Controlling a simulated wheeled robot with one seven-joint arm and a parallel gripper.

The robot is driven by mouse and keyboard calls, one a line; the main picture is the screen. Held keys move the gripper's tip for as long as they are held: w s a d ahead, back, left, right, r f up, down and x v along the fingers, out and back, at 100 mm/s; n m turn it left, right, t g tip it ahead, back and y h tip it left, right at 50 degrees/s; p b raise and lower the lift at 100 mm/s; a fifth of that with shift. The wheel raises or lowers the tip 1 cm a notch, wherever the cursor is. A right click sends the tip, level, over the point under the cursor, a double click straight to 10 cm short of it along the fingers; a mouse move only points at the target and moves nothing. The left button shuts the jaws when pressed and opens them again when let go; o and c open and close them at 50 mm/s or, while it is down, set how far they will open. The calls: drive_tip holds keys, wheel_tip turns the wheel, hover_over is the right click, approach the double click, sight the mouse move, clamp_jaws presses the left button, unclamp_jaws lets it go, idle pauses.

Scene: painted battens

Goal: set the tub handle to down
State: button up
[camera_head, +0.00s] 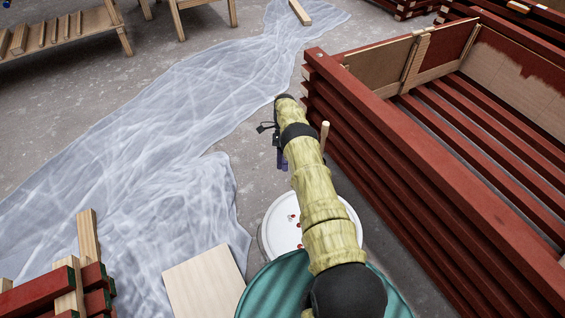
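A round white tub (280,232) with red spots on its top stands on the floor just in front of me, partly hidden under my arm. I cannot make out its handle or how it is set. My gripper (267,127) is at the far end of my outstretched arm, beyond the tub in the picture. It is small and dark, and its fingers are too unclear to tell open from shut. I see nothing clearly held in it.
Stacked red battens (400,155) form a large crate-like frame on the right, close to my arm. A thin wooden stick (324,134) shows beside the arm. Crumpled translucent sheeting (130,150) covers the floor at left. A pale board (205,285) lies near front; a wooden bench (65,38) stands behind.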

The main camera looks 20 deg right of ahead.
drive_tip(key=shift+r, duration=0.2)
drive_tip(key=c, duration=0.5)
drive_tip(key=r+n+t+p, duration=0.1)
drive_tip(key=r, duration=0.3)
drive_tip(key=w+r+n+t+p, duration=0.1)
drive_tip(key=r, duration=0.3)
drive_tip(key=w+r+n+h+p, duration=0.1)
drive_tip(key=r, duration=0.4)
drive_tip(key=shift+a+n+t+p, duration=0.3)
drive_tip(key=shift+t, duration=0.1)
clamp_jaws()
drive_tip(key=s+a+r+n+t+h+p, duration=0.1)
drive_tip(key=s+a+r+n+t+p, duration=0.2)
drive_tip(key=s+r+n, duration=0.55)
drive_tip(key=s+a+r+n+t+h+p, duration=0.1)
drive_tip(key=s+a+r+t+p, duration=0.3)
drive_tip(key=r, duration=0.9)
drive_tip(key=s+r+n+p, duration=0.1)
drive_tip(key=s+r+n, duration=0.1)
drive_tip(key=s, duration=0.4)
drive_tip(key=s+r+n+t, duration=0.1)
drive_tip(key=s+r+n, duration=0.2)
drive_tip(key=s, duration=0.4)
drive_tip(key=shift+s+a+h+p, duration=0.15)
drive_tip(key=shift+a+h+p, duration=0.15)
drive_tip(key=shift+p, duration=0.05)
drive_tip(key=shift+d, duration=0.1)
